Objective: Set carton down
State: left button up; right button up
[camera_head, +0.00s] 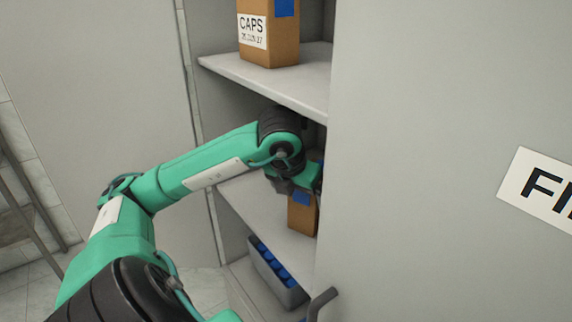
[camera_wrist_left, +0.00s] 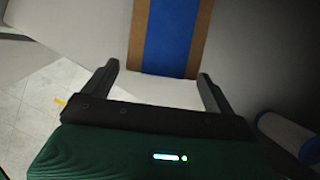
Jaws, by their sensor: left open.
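A brown carton (camera_head: 302,216) with a blue strip stands on the middle shelf (camera_head: 256,208) of the cabinet. Its upper part is hidden behind my left gripper (camera_head: 307,184). In the left wrist view the carton (camera_wrist_left: 142,45) shows its blue strip just ahead of the fingers. My left gripper (camera_wrist_left: 158,70) is open, with one finger to each side of the carton's near edge and a bare pale surface between them. I cannot tell whether a finger touches the carton. My right gripper is in neither view.
Another carton (camera_head: 268,50), labelled CAPS, stands on the upper shelf (camera_head: 270,78), above my left forearm. A grey bin (camera_head: 272,278) with blue items is below the middle shelf. A large grey panel (camera_head: 430,130) with a sign (camera_head: 545,190) closes off the right side.

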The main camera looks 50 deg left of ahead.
pick_arm(q)
jog(key=shift+s+d+b, duration=0.3)
jog(key=shift+s, duration=0.6)
jog(key=shift+s+d+b, duration=0.3)
jog(key=shift+s+b, duration=0.05)
jog(key=shift+s, duration=0.6)
jog(key=shift+s+d+b, duration=0.3)
jog(key=shift+s, duration=0.6)
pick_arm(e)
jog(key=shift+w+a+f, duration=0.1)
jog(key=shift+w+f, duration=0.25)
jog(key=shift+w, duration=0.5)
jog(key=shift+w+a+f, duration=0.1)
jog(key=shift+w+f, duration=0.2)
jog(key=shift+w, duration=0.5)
